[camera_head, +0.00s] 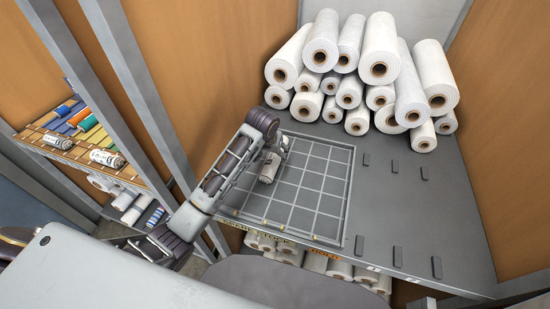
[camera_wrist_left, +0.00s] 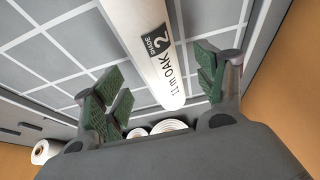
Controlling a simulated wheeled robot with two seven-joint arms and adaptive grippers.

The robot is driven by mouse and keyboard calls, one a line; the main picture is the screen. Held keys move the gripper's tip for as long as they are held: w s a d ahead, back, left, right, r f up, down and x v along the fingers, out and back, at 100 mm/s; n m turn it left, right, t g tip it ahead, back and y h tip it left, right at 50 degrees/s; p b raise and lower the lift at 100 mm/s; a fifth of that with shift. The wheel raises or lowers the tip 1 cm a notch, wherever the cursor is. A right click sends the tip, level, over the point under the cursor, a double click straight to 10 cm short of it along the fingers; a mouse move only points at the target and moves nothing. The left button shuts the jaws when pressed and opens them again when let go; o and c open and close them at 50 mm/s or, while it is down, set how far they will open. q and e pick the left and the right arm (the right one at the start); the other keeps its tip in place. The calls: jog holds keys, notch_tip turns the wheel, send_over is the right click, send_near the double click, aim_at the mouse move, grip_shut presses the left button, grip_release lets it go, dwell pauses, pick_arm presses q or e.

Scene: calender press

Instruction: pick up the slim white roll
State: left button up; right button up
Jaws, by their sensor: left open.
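A slim white roll (camera_head: 268,170) with a dark-lettered label is on the grid-marked panel (camera_head: 330,212), partly hidden by my left gripper (camera_head: 279,147). In the left wrist view the roll (camera_wrist_left: 150,50) shows its label, "SHADE 2, 11 m OAK". It runs from the top edge down between the green-padded fingers. My left gripper (camera_wrist_left: 160,82) is open, with a pad on either side of the roll and visible gaps. I cannot tell how far the roll is from the pads in depth. My right gripper is not in view.
A stack of larger white rolls (camera_head: 349,90) stands behind the grid. The grey table (camera_head: 410,215) to the right is bare except for small dark blocks (camera_head: 424,173). Grey posts (camera_head: 140,80) and a rack (camera_head: 70,150) of coloured rolls are at left. More rolls (camera_head: 340,268) lie below.

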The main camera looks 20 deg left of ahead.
aim_at(274, 155)
pick_arm(q)
jog(key=shift+p+x, duration=0.35)
jog(key=shift+x, duration=1.5)
jog(key=c, duration=1.2)
